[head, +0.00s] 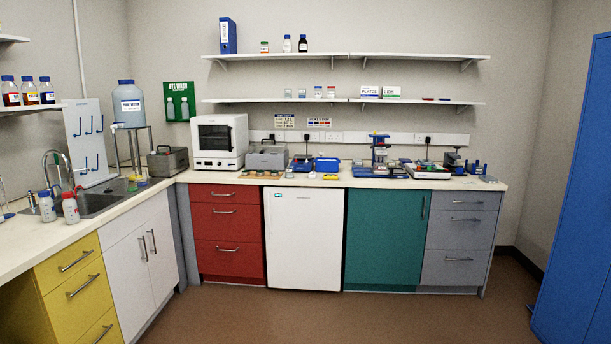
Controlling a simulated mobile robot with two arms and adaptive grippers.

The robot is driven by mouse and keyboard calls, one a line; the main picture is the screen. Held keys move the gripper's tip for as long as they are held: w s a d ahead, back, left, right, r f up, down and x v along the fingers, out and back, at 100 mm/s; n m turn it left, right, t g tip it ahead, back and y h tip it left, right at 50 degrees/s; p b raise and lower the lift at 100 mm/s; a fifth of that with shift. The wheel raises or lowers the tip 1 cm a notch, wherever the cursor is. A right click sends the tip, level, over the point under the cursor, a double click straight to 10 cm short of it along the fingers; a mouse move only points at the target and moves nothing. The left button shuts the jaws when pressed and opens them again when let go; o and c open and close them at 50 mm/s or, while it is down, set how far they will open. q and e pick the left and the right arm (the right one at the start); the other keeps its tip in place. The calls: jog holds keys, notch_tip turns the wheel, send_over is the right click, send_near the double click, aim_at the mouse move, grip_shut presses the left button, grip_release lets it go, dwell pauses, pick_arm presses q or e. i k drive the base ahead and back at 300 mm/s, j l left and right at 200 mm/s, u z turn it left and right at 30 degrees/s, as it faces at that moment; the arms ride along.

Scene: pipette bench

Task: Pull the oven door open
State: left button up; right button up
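The oven (220,141) is a white box-shaped unit with a dark window in its front. It stands on the back counter, left of the middle, above the red drawers. Its door (214,138) looks shut. A handle on the door is too small to make out clearly. Neither of my grippers shows in the head view.
The back counter (345,181) holds a grey bath (267,157) just right of the oven and a grey box (168,161) to its left. A sink (95,203) is in the left counter. The brown floor (300,318) in front of the cabinets is clear.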

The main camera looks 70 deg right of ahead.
aim_at(231, 121)
jog(key=i+l+z, duration=0.15)
jog(key=l+z, duration=0.25)
jog(key=i+l+z, duration=0.2)
jog(key=z, duration=0.2)
jog(key=i+l+z, duration=0.2)
jog(key=z, duration=0.2)
jog(key=i+l+z, duration=0.2)
jog(key=z, duration=0.2)
jog(key=i+z, duration=0.45)
jog(key=i, duration=2.35)
